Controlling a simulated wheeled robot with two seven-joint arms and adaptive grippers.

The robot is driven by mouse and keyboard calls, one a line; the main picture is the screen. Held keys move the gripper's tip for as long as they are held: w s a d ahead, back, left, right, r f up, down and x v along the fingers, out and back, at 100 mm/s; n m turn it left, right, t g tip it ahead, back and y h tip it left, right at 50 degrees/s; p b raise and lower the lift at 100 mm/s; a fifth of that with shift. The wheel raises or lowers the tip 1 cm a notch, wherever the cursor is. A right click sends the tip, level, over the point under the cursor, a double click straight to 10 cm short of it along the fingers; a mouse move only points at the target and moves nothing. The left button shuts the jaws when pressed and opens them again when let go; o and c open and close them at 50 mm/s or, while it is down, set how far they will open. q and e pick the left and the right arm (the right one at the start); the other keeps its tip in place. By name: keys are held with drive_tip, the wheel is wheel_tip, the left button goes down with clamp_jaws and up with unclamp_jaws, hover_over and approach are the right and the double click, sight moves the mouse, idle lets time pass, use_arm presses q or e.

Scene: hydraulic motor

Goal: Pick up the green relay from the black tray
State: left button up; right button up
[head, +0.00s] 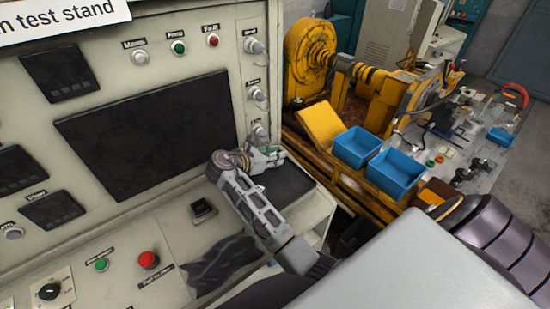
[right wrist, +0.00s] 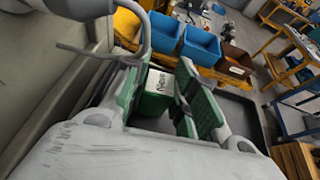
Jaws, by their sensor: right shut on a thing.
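The green relay (right wrist: 155,98), a small green block with a white labelled face, sits between the green-padded fingers of my right gripper (right wrist: 160,97) in the right wrist view. The gripper is shut on it. In the head view my right gripper (head: 266,160) is over the far left end of the black tray (head: 290,187), close to the panel. The relay cannot be made out there. The black tray also shows in the right wrist view (right wrist: 240,112), beyond and right of the fingers. Whether the relay touches the tray is hidden. My left gripper is not in view.
The grey control panel (head: 200,108) with knobs stands close to the gripper. Two blue bins (head: 396,174) are on the yellow bench to the right. A red button (head: 148,259) and a dark crumpled cloth (head: 222,264) are on the console at the front.

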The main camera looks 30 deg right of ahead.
wheel_tip(320, 180, up, 28)
drive_tip(key=b, duration=0.2)
idle(0.8)
